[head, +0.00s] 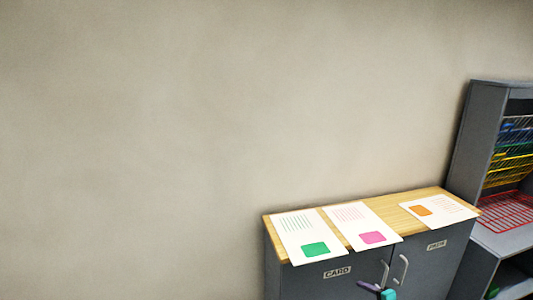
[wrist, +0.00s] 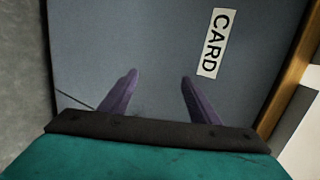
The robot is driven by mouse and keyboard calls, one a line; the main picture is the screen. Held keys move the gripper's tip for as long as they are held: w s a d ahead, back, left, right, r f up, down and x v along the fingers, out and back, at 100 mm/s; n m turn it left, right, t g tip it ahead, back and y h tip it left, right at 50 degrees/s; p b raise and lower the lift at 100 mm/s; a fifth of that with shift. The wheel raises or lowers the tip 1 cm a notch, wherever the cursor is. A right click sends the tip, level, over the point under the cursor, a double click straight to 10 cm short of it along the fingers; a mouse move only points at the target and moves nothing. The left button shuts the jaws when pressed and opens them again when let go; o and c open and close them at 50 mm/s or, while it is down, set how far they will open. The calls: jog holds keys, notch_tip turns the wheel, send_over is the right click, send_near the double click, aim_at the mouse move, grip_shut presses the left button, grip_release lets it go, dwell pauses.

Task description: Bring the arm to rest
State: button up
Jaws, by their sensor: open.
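My gripper (wrist: 160,75) shows in the wrist view with its two purple fingers apart and nothing between them. It faces the grey cabinet door with the CARD label (wrist: 213,43); I cannot tell how far away the door is. In the head view, a small purple and teal part of my gripper (head: 372,288) shows at the bottom edge, in front of the cabinet doors. The rest of the arm is out of view.
The grey cabinet (head: 350,274) has a wooden top (head: 405,202) with three printed sheets lying on it: green (head: 308,236), pink (head: 362,226) and orange (head: 437,210). A shelf unit (head: 482,130) with coloured wire trays stands at right. Bare wall fills the left.

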jog(key=s+a+f+n+g+y, duration=0.1)
jog(key=s+a+f+n+g, duration=0.2)
jog(key=s+a+f, duration=0.45)
jog(key=s+a+f+n+g+y+p, duration=0.1)
jog(key=s+a+f+n+g, duration=0.25)
jog(key=a, duration=0.75)
jog(key=s+a+f+n+g, duration=0.1)
jog(key=s+a+f+g, duration=0.2)
jog(key=s+a+f, duration=0.45)
jog(key=s+a+f+n+g+h, duration=0.1)
jog(key=s+f+n+g+h, duration=0.15)
jog(key=s, duration=0.75)
jog(key=s+a+f+n+g+h, duration=0.1)
jog(key=s+f+n+g, duration=0.2)
jog(key=s, duration=0.8)
jog(key=s+d+r+n+g+h, duration=0.1)
jog(key=s+d+g+h, duration=0.1)
jog(key=d, duration=0.4)
jog(key=shift+s+d+r+h+p, duration=0.2)
jog(key=shift+s+r+h+p, duration=0.25)
jog(key=shift+s, duration=0.75)
